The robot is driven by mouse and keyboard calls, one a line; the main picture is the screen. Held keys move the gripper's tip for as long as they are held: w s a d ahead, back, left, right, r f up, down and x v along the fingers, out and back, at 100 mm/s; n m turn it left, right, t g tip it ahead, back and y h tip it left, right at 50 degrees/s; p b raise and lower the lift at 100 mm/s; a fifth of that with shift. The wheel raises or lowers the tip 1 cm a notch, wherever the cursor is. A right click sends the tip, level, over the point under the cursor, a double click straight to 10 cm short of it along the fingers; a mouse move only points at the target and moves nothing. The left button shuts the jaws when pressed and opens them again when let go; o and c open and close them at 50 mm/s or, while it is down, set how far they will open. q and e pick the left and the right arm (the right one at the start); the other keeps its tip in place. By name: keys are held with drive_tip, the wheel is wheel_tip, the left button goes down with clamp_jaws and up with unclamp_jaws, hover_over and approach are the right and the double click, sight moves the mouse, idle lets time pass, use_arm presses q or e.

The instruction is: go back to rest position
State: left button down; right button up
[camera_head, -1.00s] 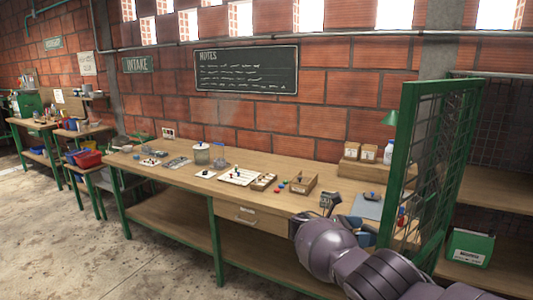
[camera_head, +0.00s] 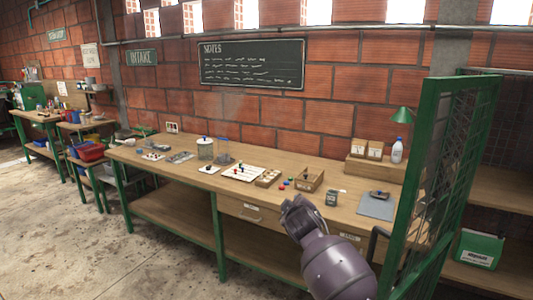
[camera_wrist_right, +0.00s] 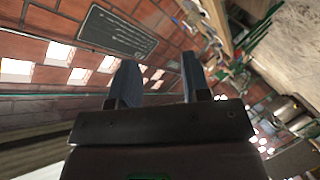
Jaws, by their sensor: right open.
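My right gripper (camera_head: 298,212) is in front of the workbench (camera_head: 150,187), near the drawer at its front edge. In the right wrist view its two dark fingers (camera_wrist_right: 155,82) are apart with nothing between them. Beyond the fingers that view shows the brick wall, the chalkboard (camera_wrist_right: 118,32) and the bench at a tilt. My left gripper is not in the head view.
A green mesh panel (camera_head: 432,170) stands at the bench's right end. Open floor lies front left.

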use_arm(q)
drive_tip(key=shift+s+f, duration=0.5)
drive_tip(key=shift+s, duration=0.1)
use_arm(e)
drive_tip(key=s+d+f+m+g, duration=0.1)
drive_tip(key=s+d+f+m, duration=0.2)
drive_tip(key=s, duration=1.3)
drive_tip(key=s+d+f+m+g, duration=0.1)
drive_tip(key=s+d+f+m, duration=0.2)
drive_tip(key=s+d+f, duration=0.7)
drive_tip(key=s+d+f+m, duration=0.3)
drive_tip(key=s+d+f, duration=0.3)
drive_tip(key=s+f, duration=0.6)
drive_tip(key=s, duration=0.9)
drive_tip(key=shift+s+d+f+m+g+h, duration=0.35)
drive_tip(key=shift+d+f+m+g+h, duration=0.05)
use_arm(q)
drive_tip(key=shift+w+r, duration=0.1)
